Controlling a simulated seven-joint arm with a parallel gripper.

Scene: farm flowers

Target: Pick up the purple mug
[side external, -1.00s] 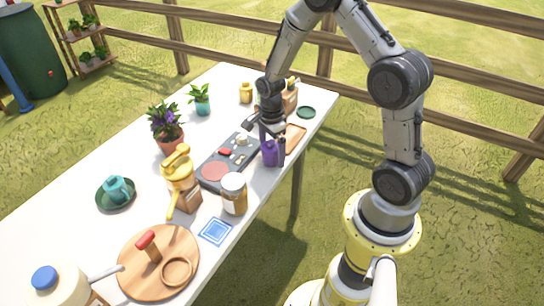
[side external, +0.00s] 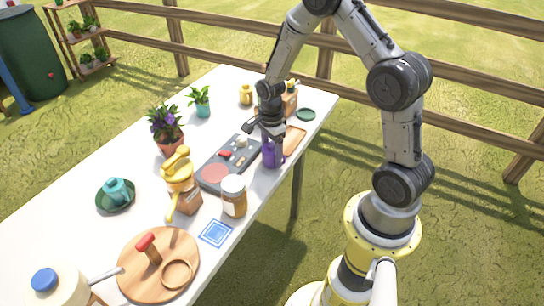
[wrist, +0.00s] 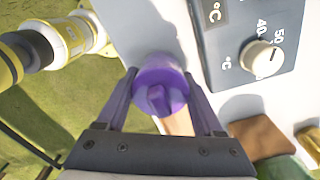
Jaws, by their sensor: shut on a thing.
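The purple mug (side external: 270,156) stands near the table's right edge, beside the grey control panel. My gripper (side external: 270,142) is over it from above, with its fingers down around the mug. In the wrist view the mug (wrist: 160,84) shows between the two fingers of my gripper (wrist: 160,100), and the jaws are shut on it. The fingers hide part of the mug in the side view. I cannot tell whether its base touches the table.
The grey panel (side external: 215,173) with a knob (wrist: 262,58) lies close beside the mug. A brown jar (side external: 234,196) stands nearer the camera. A wooden tray (side external: 294,140) lies behind the mug. The yellow-lidded dispenser (side external: 180,172) and potted purple flowers (side external: 166,130) stand left.

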